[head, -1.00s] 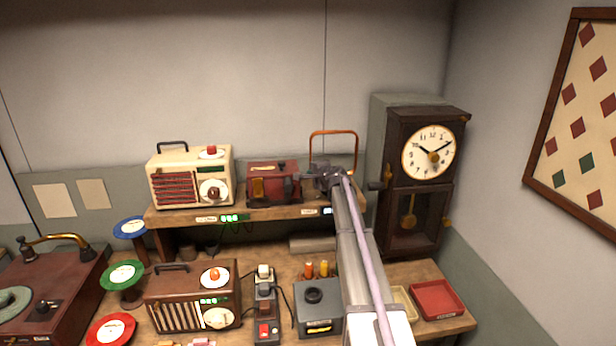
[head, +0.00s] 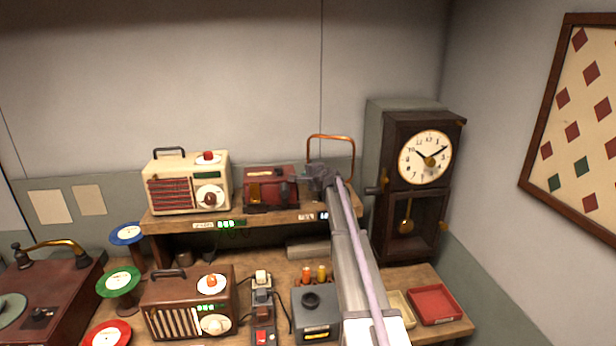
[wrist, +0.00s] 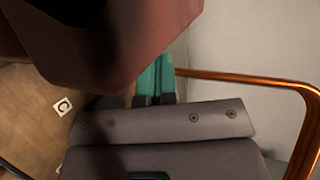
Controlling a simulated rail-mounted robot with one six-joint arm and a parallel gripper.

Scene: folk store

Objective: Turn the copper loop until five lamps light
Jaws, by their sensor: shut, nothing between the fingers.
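The copper loop (head: 331,137) stands upright as a thin squared frame at the right end of the upper shelf; its lower part is hidden behind my arm. My gripper (head: 312,176) is in front of the loop's lower left, close to the red box (head: 269,187). Small green lights (head: 232,223) glow on the shelf edge, too small to count. A pale display (head: 323,216) shows near my arm.
A cream radio (head: 187,182) stands left of the red box. A dark clock (head: 415,175) with a side crank stands close on the right. Below are a brown radio (head: 190,303), a grey box (head: 317,318) and a red tray (head: 434,304). The space above the loop is clear.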

